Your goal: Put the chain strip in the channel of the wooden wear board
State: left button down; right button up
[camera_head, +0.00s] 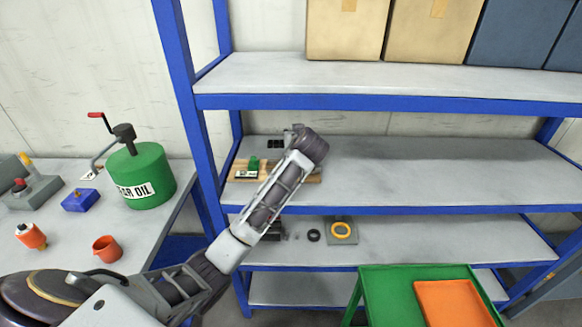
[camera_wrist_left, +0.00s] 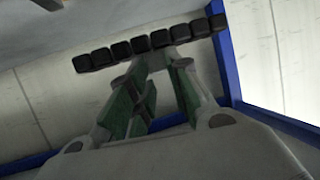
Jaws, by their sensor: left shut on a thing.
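The chain strip (camera_wrist_left: 160,39) is a row of several black blocks in the left wrist view. My left gripper (camera_wrist_left: 160,62) is shut on it near its middle, with green pads on the fingers. In the head view my left gripper (camera_head: 295,131) is over the middle shelf, mostly hidden behind my wrist. The wooden wear board (camera_head: 235,176) lies on that shelf, partly covered by my forearm; its channel cannot be made out. Small dark blocks (camera_head: 275,143) show left of the gripper; I cannot tell whether they are the strip's end. My right gripper is out of view.
A small green item (camera_head: 253,164) is at the board. Blue shelf posts (camera_head: 185,90) and the upper shelf (camera_head: 390,82) bound the space. The middle shelf (camera_head: 440,175) is clear on the right. A green oil can (camera_head: 147,172) stands on the left bench.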

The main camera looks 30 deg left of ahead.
pick_arm(q)
jog(key=shift+f, duration=2.35)
jog(key=shift+p, duration=0.3)
jog(key=shift+f+p, duration=0.35)
jog(key=shift+f, duration=2.15)
jog(key=shift+f, duration=0.15)
jog(key=c, duration=1.3)
grip_release()
